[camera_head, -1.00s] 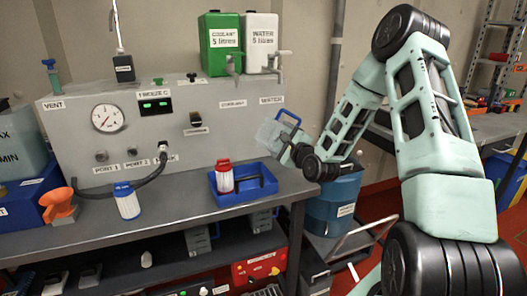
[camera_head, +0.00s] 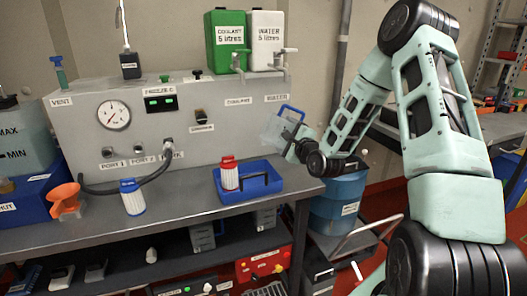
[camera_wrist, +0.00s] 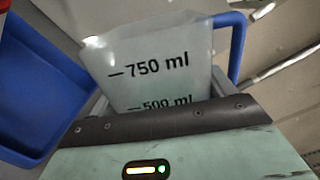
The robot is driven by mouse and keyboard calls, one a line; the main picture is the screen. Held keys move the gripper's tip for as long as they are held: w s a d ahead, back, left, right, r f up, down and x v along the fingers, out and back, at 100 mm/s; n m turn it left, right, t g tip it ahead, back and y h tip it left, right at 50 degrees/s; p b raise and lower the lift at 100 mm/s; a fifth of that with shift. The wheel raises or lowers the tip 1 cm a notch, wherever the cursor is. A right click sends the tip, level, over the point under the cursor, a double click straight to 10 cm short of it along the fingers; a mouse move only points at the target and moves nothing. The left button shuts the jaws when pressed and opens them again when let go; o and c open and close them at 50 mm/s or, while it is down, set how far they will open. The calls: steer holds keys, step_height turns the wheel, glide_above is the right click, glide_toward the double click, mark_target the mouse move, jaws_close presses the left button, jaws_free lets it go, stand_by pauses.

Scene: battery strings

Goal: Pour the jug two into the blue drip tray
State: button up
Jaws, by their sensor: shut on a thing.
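My gripper (camera_head: 298,150) is shut on a clear jug (camera_head: 275,130) with a blue handle. I hold it in the air, tilted, in front of the panel's right end and above and to the right of the blue drip tray (camera_head: 250,196). In the wrist view the jug (camera_wrist: 150,50) shows marks for 750 ml and 500 ml. No "two" label and no clear liquid level show. The tray sits on the bench with a black handle and a red-and-white canister (camera_head: 229,174) at its left end. A blue tray (camera_wrist: 35,90) also shows left of the jug in the wrist view.
Green coolant (camera_head: 226,40) and white water (camera_head: 266,40) containers with taps stand on the panel. A blue drum (camera_head: 338,205) is right of the bench.

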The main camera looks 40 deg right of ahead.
steer(key=shift+r, duration=0.1)
stand_by(0.3)
steer(key=shift+a+r+n, duration=0.2)
steer(key=shift+r+n, duration=0.2)
steer(key=shift+n, duration=0.4)
steer(key=shift+r, duration=0.1)
stand_by(0.5)
steer(key=shift+w+a+r+n, duration=0.1)
steer(key=shift+a+r+n, duration=0.25)
steer(key=shift+n, duration=0.35)
stand_by(0.4)
steer(key=shift+r, duration=0.15)
steer(key=shift+a+r+n, duration=0.3)
steer(key=shift+n, duration=0.4)
steer(key=shift+w+a+r, duration=0.1)
stand_by(0.9)
steer(key=shift+a+r+n+b, duration=0.3)
steer(key=shift+n+b, duration=0.15)
steer(key=shift+n, duration=0.35)
